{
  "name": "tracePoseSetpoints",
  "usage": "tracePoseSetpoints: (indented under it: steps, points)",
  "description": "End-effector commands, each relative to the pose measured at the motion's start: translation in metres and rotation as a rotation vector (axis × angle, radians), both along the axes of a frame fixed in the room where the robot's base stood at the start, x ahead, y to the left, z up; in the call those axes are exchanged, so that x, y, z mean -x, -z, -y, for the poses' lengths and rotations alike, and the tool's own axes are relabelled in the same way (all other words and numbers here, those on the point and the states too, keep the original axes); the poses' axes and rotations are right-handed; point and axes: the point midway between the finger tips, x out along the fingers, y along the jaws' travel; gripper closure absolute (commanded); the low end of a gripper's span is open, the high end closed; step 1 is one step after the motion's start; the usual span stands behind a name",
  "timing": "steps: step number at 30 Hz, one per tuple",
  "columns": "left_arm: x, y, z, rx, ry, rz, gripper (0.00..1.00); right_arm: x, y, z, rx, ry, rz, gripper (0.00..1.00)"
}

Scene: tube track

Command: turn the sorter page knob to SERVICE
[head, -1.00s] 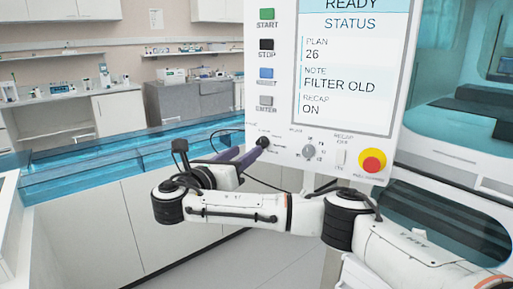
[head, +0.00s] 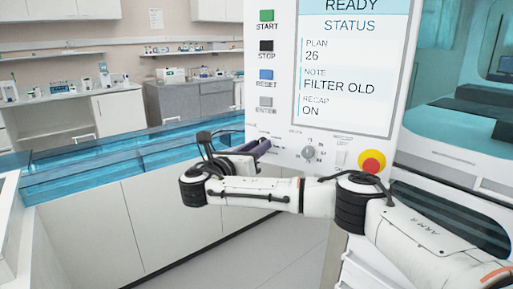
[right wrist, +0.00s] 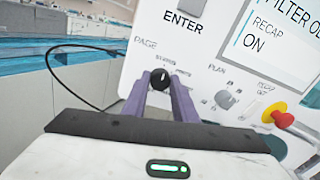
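The page knob (right wrist: 160,78) is a small black knob under the PAGE label on the white sorter panel. In the right wrist view it sits between the two purple fingertips of my right gripper (right wrist: 160,84). The fingers stand apart, one on each side of the knob, and firm contact cannot be made out. A label reading STATUS is above the knob; the other labels are too small to read surely. In the head view my right gripper (head: 256,148) is at the panel's lower left and hides the knob. The screen (head: 347,60) reads READY, STATUS. My left gripper is not in view.
The plan knob (head: 309,152), a small recap switch (head: 341,158) and a red emergency button on yellow (head: 372,161) are to the right. START, STOP, RESET and ENTER buttons (head: 266,102) are above. A blue-topped counter (head: 120,160) stands at the left.

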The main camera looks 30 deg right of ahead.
Motion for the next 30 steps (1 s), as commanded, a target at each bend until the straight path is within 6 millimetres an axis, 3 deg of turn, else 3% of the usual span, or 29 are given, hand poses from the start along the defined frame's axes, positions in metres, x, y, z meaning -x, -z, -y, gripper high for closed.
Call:
tracePoseSetpoints:
  steps: [3,14,30]
  points:
    - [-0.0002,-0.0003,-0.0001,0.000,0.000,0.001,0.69,0.0004,0.0000,0.0001,0.000,0.002,0.000,0.97]
    - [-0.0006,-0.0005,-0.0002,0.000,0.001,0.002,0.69,0.0007,0.0004,0.0000,-0.037,0.002,0.062,0.97]
    - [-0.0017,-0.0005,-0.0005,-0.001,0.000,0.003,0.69,0.0018,0.0010,0.0001,-0.262,0.003,0.457,0.97]
